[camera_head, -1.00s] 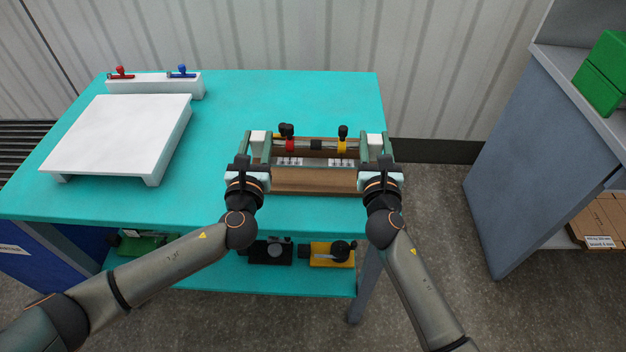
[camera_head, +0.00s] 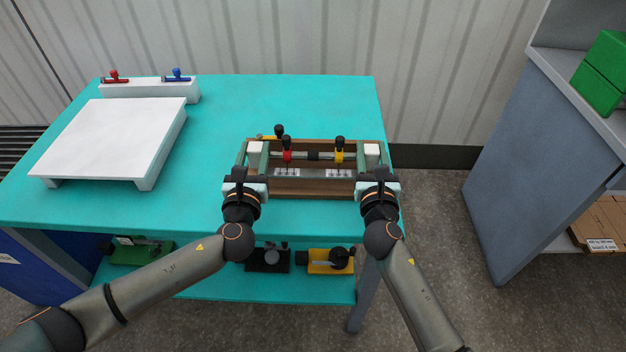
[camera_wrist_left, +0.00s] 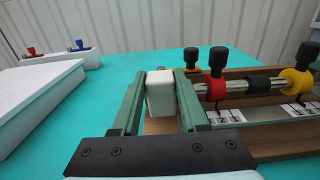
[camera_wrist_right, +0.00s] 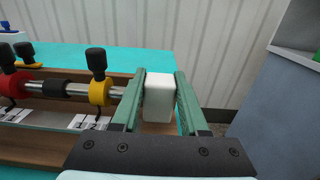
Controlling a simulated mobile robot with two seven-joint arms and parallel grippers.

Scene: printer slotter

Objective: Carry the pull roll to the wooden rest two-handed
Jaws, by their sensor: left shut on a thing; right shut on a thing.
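The pull roll (camera_head: 318,156) is a metal shaft with a black middle, a red and a yellow collar with black knobs, and white end blocks. My left gripper is shut on its left white block (camera_wrist_left: 160,92), one green finger on each side. My right gripper is shut on its right white block (camera_wrist_right: 159,97) in the same way. The roll is level, over the brown wooden rest (camera_head: 305,188), which has white number labels. The wood shows beneath both blocks. I cannot tell whether the roll touches the rest.
The rest stands on the turquoise table (camera_head: 300,100) near its front right corner. A white platform (camera_head: 110,138) and a white bar (camera_head: 150,91) with red and blue clamps stand at left. A yellow, black-knobbed item (camera_head: 268,136) is behind the rest. The table's back middle is clear.

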